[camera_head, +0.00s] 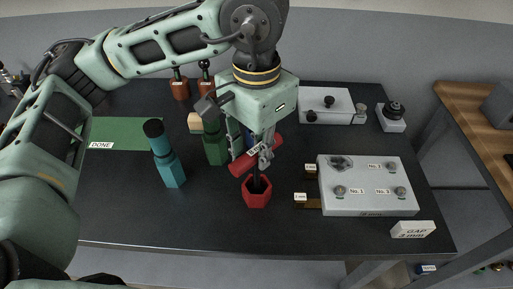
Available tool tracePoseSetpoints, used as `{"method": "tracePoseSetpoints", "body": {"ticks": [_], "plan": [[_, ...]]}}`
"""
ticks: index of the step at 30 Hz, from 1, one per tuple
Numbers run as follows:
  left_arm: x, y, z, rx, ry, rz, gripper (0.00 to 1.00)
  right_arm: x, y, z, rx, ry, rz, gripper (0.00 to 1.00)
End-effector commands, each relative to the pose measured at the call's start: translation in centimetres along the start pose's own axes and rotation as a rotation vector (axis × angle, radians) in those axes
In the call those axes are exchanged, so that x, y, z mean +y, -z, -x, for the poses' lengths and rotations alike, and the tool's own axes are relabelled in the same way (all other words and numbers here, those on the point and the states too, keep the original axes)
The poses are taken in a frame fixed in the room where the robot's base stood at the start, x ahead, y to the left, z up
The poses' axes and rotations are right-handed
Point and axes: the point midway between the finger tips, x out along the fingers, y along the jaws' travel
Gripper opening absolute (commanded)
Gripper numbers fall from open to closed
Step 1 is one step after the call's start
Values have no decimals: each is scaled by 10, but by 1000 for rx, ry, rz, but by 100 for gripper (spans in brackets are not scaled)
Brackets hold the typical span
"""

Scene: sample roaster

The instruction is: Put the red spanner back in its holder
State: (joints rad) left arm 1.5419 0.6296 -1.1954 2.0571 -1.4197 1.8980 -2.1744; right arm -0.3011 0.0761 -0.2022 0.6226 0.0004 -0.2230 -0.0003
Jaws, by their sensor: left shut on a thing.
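The red spanner (241,165) shows as a thick red cylinder with a white label, lying tilted across the jaws of my left gripper (263,153). The gripper points down, is shut on it, and hides its middle. A red holder (257,198), a faceted cup with a dark opening, stands on the dark table just below the gripper. The spanner is above the holder's opening in the picture; I cannot tell whether any part of it reaches the opening. My right gripper is out of view.
A teal holder with its tool (167,160) and a green one (215,143) stand to the left. A grey plate block (368,205) with knobs and a "GAP" sign (412,229) are at right. A white box (327,97) stands behind. The green DONE mat (130,133) is clear.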

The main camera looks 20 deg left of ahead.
Motion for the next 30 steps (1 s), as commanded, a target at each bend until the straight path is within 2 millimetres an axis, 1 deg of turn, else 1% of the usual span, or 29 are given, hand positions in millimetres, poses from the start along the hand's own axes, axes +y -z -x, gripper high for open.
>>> {"method": "tracePoseSetpoints", "body": {"ticks": [2, 3, 10, 17, 19, 22, 26, 30], "plan": [[0, 0, -4, 1, 0, 0, 0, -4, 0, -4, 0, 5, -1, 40], [0, 0, -3, 1, 0, 0, 22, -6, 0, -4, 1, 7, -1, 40], [0, 0, -3, 0, 0, 0, 42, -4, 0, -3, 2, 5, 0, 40], [0, 0, -3, 0, 0, 0, 43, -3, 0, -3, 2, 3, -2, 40], [0, 0, -3, -1, 0, 0, 43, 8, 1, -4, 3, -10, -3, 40], [0, 0, 2, 1, 0, 0, 43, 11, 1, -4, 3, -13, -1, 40], [0, 1, 18, 3, 0, 0, 43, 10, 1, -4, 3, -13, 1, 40], [0, 1, 41, 4, 0, 1, 43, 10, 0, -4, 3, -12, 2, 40]]}}
